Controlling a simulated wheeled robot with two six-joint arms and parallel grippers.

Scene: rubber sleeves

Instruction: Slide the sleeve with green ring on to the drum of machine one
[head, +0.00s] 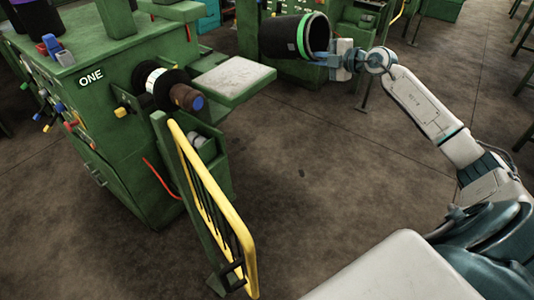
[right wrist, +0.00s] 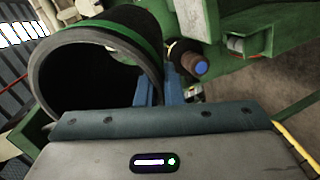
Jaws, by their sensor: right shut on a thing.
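The sleeve with green ring (head: 280,38) is a black hollow tube with a green band near its open end. My right gripper (head: 322,58) is shut on the wall of the sleeve at that end and holds it in the air, lying roughly sideways. In the right wrist view the sleeve (right wrist: 110,52) fills the upper left, gripped by the blue fingers (right wrist: 158,88). Machine one (head: 90,78) is the green machine at the left. Its drum (head: 185,97) sticks out with a blue end and is bare at the tip; it also shows in the right wrist view (right wrist: 194,64). The sleeve is apart from the drum. My left gripper is not in view.
A green shelf with a pale top (head: 233,78) sticks out beside the drum, on the sleeve's side. A yellow-railed gate (head: 215,200) stands in front of the drum. Dark sleeves stand on top of the machine. The floor between my base and the machine is clear.

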